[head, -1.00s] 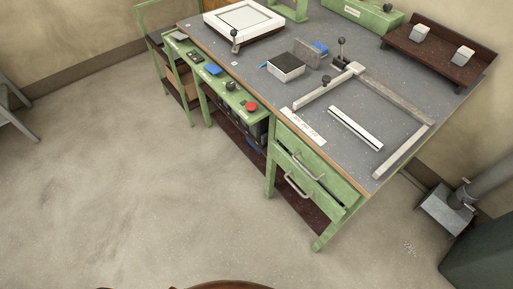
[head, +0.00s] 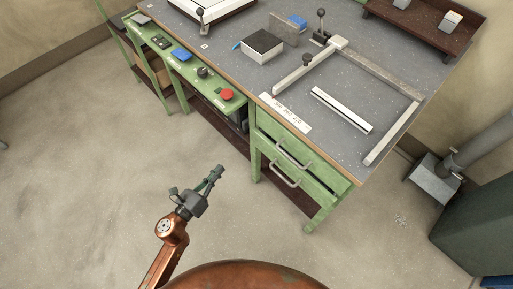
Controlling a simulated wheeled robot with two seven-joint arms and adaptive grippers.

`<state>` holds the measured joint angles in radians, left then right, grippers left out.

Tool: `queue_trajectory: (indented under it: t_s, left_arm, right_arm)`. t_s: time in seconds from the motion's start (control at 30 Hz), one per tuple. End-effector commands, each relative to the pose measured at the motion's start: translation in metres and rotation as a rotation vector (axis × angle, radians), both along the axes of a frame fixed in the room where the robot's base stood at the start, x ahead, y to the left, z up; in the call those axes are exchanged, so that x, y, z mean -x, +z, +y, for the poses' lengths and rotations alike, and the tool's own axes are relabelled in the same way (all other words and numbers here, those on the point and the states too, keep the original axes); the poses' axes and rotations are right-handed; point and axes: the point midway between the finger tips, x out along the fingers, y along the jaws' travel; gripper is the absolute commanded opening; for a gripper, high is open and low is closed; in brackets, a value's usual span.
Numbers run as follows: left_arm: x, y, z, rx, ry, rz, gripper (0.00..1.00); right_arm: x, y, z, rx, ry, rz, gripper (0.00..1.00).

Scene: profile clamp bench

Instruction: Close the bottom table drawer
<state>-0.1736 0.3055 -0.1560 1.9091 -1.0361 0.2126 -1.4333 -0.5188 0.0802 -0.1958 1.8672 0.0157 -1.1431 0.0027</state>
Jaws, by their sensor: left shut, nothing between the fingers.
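The green bench has two stacked drawers at its right end, each with a bar handle. The bottom drawer (head: 312,188) seems to stand out a little, with a dark gap by its right side; how far is hard to tell. Its handle (head: 284,175) faces the open floor. The top drawer (head: 292,136) sits above it and looks flush. My left gripper (head: 219,170) is shut and empty. It is over the floor to the left of the drawers, apart from them, pointing up and right in the view. My right gripper is out of view.
The grey bench top (head: 340,80) carries a clamp frame (head: 385,73), a white profile (head: 342,110) and a box (head: 262,46). A control panel with a red button (head: 227,95) is on the bench's front. Floor (head: 90,160) before the drawers is clear.

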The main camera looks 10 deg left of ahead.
Motion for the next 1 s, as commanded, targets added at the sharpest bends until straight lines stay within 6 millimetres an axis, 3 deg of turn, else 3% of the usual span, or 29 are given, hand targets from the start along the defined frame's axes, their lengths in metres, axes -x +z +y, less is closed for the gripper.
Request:
queue_trajectory:
  t_s: [0.03,0.13,0.37,0.8,1.0]
  left_arm:
    - [0.002,0.015,-0.02,-0.116,-0.078,-0.084,0.0]
    - [0.009,0.034,-0.049,-0.283,-0.184,-0.208,0.0]
    - [0.005,0.043,-0.073,-0.381,-0.248,-0.283,0.0]
    - [-0.065,0.044,-0.122,-0.376,-0.242,-0.279,0.0]
    - [-0.089,0.043,-0.139,-0.375,-0.243,-0.278,0.0]
  right_arm:
    - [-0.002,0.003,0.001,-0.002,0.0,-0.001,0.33]
    - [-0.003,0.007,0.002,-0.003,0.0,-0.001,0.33]
    - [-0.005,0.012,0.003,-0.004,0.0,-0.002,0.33]
    - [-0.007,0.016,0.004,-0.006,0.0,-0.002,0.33]
    - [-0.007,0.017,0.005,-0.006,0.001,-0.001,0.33]
